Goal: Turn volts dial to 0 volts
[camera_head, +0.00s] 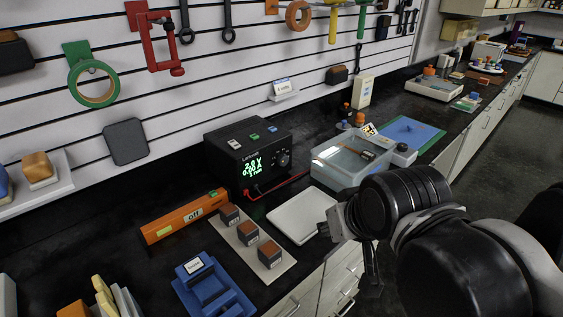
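The black power supply (222,155) stands on the dark bench against the slatted wall. Its front has a lit green display (252,168), which seems to read about 2.8 V on the top line, though the digits are small. A round dark dial (284,158) sits on the front, right of the display. Its pointer and any label are too small to read. My gripper (348,240) is to the right of and nearer than the power supply, beside the white plate, apart from the dial. My arm partly hides it, and its finger opening is unclear.
A clear-topped water tray (345,165) stands just right of the power supply. A red lead (285,186) runs from the supply's front. A white plate (298,216), a board with brown-topped blocks (248,238) and an orange level-like bar (185,216) lie in front.

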